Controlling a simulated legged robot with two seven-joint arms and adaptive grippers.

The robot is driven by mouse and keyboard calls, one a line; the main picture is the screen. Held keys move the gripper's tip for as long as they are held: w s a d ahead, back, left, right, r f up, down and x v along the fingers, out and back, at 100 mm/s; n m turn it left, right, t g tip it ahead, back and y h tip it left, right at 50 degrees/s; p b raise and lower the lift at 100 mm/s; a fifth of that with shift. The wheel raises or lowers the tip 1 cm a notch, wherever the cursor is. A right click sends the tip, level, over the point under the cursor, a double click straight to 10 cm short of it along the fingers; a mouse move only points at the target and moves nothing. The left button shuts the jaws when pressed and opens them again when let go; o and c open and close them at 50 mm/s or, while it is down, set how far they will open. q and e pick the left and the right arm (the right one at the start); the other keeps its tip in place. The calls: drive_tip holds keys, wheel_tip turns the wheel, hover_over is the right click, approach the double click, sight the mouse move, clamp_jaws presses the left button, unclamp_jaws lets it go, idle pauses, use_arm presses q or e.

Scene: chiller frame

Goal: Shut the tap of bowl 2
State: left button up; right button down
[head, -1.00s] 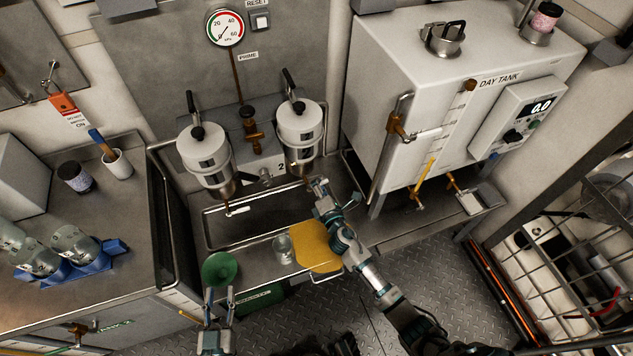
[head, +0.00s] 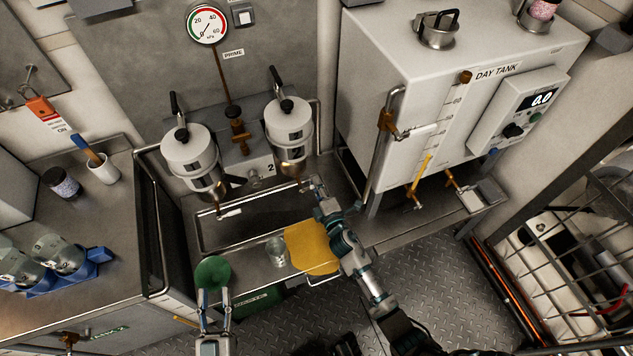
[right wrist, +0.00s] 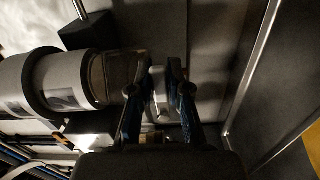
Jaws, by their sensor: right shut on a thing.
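Bowl 2 (head: 290,130) is the right of two white lidded bowls on the back panel, with the label "2" (head: 270,167) beside it. My right gripper (head: 318,192) is just below and right of the bowl's metal bottom. In the right wrist view its fingers (right wrist: 156,88) are shut on a small pale piece, the tap handle (right wrist: 159,92). That view is dark, and the fingers hide part of the tap, so its exact angle is unclear. My left gripper (head: 214,297) holds a green round funnel-like piece (head: 212,272) at the bench's front edge.
The other bowl (head: 190,155) hangs left, over a sink trough (head: 250,218). The day tank (head: 410,110) stands close on the right.

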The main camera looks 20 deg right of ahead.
drive_tip(key=shift+s+d+f, duration=0.1)
drive_tip(key=shift+f, duration=0.3)
use_arm(q)
drive_tip(key=shift+a, duration=0.2)
use_arm(e)
drive_tip(key=c, duration=1.1)
unclamp_jaws()
drive_tip(key=shift+f, duration=0.1)
use_arm(q)
drive_tip(key=shift+w+f, duration=0.1)
drive_tip(key=shift+w, duration=0.05)
use_arm(e)
drive_tip(key=shift+s+d, duration=0.15)
drive_tip(key=shift+s, duration=5.8)
